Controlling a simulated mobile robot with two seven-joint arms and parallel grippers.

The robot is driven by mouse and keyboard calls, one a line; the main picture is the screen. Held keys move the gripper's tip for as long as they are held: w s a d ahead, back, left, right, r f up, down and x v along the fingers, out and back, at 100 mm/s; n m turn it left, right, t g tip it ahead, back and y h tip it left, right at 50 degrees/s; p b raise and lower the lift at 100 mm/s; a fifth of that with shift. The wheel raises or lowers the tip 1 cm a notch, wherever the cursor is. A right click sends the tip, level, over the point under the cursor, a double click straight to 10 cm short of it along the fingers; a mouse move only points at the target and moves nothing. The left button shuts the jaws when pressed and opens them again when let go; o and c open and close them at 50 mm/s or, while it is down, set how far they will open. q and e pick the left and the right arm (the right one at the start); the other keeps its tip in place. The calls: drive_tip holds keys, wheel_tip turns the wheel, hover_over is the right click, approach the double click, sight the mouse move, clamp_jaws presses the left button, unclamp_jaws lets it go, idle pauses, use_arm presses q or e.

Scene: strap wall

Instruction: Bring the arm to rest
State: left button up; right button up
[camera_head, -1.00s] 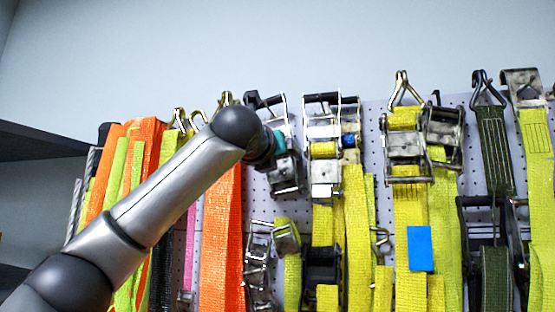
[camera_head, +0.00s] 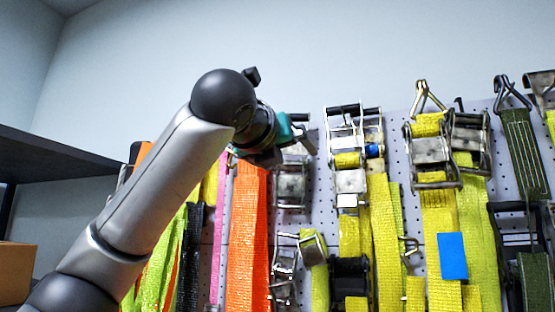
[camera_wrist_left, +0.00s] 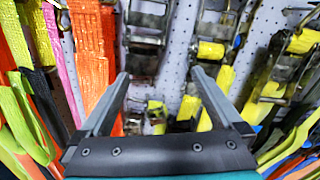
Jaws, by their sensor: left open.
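My left arm comes in from the lower left in the head view and reaches up in front of the strap wall. My left gripper (camera_head: 300,135) is at its end, beside a metal ratchet buckle on the pegboard. In the left wrist view the left gripper (camera_wrist_left: 158,82) has its two fingers wide apart. Nothing is between them but the view of the wall behind, with buckles and yellow straps. My right gripper is not in view.
Orange webbing (camera_head: 248,235), yellow straps (camera_head: 384,240) and metal ratchets (camera_head: 432,150) hang on the pegboard. A blue tag (camera_head: 453,256) is on one yellow strap. A dark shelf (camera_head: 55,155) and a cardboard box (camera_head: 16,272) are at the left. The wall above is bare.

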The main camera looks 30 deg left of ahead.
use_arm(q)
drive_tip(key=v, duration=0.4)
drive_tip(key=shift+s+b, duration=0.35)
drive_tip(key=shift+b, duration=0.05)
